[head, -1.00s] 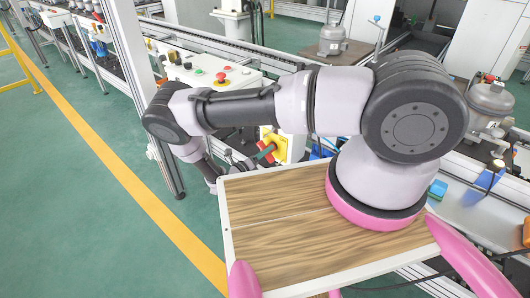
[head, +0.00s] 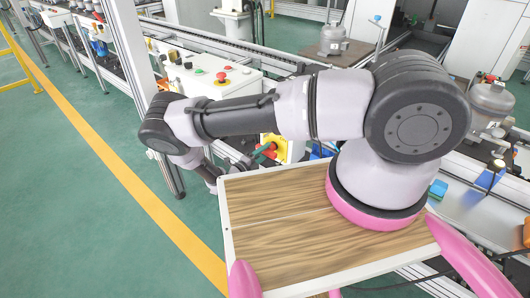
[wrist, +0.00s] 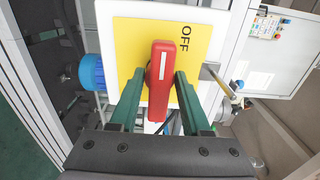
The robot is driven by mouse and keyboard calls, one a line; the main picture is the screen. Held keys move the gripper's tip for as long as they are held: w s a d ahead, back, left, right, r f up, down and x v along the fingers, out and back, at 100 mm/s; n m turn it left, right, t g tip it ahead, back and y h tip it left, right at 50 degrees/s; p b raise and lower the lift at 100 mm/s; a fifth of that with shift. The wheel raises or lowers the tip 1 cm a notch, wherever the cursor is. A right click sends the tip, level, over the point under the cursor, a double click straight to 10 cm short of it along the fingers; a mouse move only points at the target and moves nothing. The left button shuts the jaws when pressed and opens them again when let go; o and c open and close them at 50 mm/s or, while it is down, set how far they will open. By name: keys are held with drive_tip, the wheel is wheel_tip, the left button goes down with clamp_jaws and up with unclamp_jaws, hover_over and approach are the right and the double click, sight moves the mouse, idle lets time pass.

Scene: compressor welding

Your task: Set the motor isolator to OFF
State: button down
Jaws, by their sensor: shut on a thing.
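The motor isolator shows in the wrist view as a yellow plate (wrist: 130,45) on a white box, with a red rotary handle (wrist: 162,58) in its middle. The handle has a white line and stands nearly upright in the picture. The word OFF is printed on the plate at upper right of the handle, turned sideways. My gripper (wrist: 160,82) has its green fingers on both sides of the handle and is shut on it. In the head view the isolator's yellow plate (head: 278,144) shows small beyond my arm, with the gripper (head: 265,151) partly hidden at it.
A blue round part (wrist: 90,72) sits left of the isolator box, and a brass-coloured bracket (wrist: 210,72) sits right of it. In the head view a control box (head: 205,75) with a red emergency button stands behind my forearm. Open green floor lies to the left.

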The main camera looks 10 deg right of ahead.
idle(0.3)
drive_tip(key=c, duration=0.6)
unclamp_jaws()
drive_tip(key=shift+c, duration=0.2)
drive_tip(key=v, duration=1.1)
